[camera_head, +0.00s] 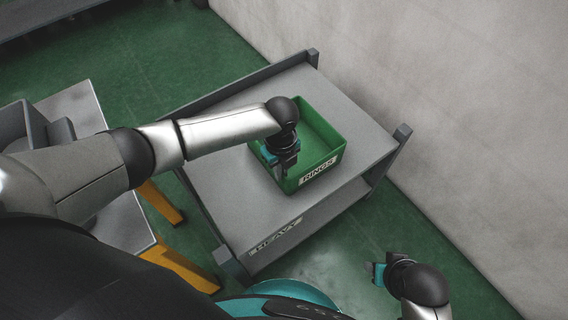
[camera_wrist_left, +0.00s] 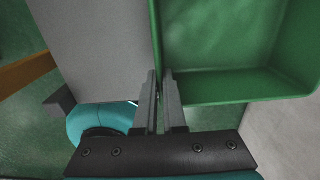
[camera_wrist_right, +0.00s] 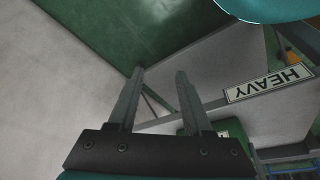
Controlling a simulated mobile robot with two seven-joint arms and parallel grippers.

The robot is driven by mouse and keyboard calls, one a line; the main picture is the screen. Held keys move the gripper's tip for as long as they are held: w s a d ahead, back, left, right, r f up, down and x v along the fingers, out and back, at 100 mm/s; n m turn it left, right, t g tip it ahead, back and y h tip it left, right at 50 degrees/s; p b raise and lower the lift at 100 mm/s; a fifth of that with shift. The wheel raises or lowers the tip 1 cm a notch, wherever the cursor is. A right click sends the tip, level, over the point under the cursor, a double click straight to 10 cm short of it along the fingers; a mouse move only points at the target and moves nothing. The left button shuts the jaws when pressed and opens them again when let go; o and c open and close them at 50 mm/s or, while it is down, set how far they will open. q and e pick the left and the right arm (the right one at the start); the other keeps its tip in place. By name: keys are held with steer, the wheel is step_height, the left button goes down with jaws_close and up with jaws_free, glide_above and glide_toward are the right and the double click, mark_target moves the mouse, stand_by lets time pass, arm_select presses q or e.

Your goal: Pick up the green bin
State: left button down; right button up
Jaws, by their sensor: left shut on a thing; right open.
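The green bin (camera_head: 322,133), labelled RINGS, sits on the top of a grey cart (camera_head: 220,180); its inside looks empty where I see it. It also shows in the left wrist view (camera_wrist_left: 225,45). My left gripper (camera_head: 284,170) is at the bin's left wall, and in the left wrist view its fingers (camera_wrist_left: 159,75) are shut on that wall, one on each side. My right gripper (camera_head: 376,272) is open and empty, off the cart's near right side. In the right wrist view its fingers (camera_wrist_right: 160,75) stand apart.
The cart has raised corner posts and a HEAVY label (camera_head: 276,236) on its near edge. A pale wall (camera_head: 440,110) stands close on the right. A table (camera_head: 85,110) with yellow legs and a grey container (camera_head: 30,125) is at the left. The cart top left of the bin is clear.

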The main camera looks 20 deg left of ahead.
arm_select(q)
steer(key=shift+r, duration=0.3)
step_height(320, 180, up, 9)
steer(key=p, duration=0.4)
steer(key=shift+w+f+p, duration=0.1)
steer(key=shift+f+p, duration=0.05)
steer(key=shift+p, duration=0.15)
step_height(320, 180, up, 11)
steer(key=p, duration=0.4)
steer(key=shift+f, duration=0.15)
arm_select(e)
steer(key=s+d+f+g, duration=0.1)
steer(key=s+d+f, duration=0.6)
steer(key=s+f, duration=0.4)
steer(key=shift+s+f+h, duration=0.25)
steer(key=shift+f+h, duration=0.15)
steer(key=shift+f, duration=0.95)
steer(key=shift+d, duration=0.1)
